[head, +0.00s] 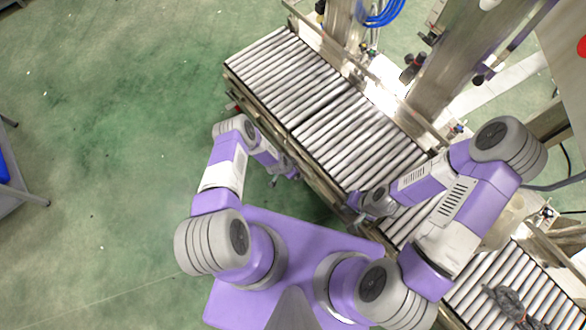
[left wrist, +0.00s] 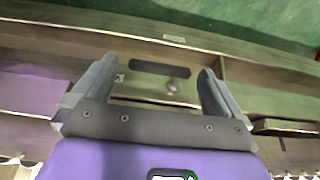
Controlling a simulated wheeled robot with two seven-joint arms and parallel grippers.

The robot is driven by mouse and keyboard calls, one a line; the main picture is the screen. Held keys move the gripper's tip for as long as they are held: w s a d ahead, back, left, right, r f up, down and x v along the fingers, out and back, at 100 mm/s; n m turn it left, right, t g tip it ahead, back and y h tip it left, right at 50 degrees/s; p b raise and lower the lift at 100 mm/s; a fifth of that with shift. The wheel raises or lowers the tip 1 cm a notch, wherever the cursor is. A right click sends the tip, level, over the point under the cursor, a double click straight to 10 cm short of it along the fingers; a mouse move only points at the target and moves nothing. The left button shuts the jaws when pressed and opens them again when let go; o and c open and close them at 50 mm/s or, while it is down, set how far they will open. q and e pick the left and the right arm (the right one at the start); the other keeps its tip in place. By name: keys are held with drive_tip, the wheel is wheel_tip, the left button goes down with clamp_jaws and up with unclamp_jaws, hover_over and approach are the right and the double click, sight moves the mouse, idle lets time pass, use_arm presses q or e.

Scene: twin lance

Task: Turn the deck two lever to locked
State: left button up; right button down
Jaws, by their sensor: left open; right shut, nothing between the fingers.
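In the left wrist view a dark, flat bar (left wrist: 160,69) shows on the side of the conveyor frame, with a small round knob (left wrist: 172,87) just below it. It may be the deck two lever, but I cannot read which deck or its setting. My left gripper (left wrist: 158,70) is open, with one finger on each side of the bar; contact is not clear. In the head view my left gripper (head: 287,176) is at the conveyor's near side and the lever cannot be made out. My right gripper (head: 357,205) is shut and empty near the conveyor's near edge.
The roller conveyor (head: 290,75) runs diagonally from upper left to lower right. Metal machine posts (head: 440,75) stand behind it. A dark bundled object (head: 508,300) lies on the lower right rollers. Green floor (head: 110,120) is open at left.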

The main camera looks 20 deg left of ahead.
use_arm(q)
drive_tip(key=shift+c, duration=0.5)
drive_tip(key=c, duration=0.9)
drive_tip(key=shift+d, duration=0.1)
drive_tip(key=shift+s+d+f+m+t+y, duration=0.1)
drive_tip(key=shift+f+m+t+y, duration=0.2)
drive_tip(key=shift+t+y, duration=0.5)
drive_tip(key=shift+s+d+f+m+t+y, duration=0.15)
drive_tip(key=shift+f+t+y, duration=0.15)
drive_tip(key=shift+t+y, duration=0.5)
drive_tip(key=shift+s+d+f+m+t+y, duration=0.1)
drive_tip(key=shift+f+m+t+y, duration=0.25)
drive_tip(key=shift+y, duration=0.75)
drive_tip(key=shift+w, duration=0.1)
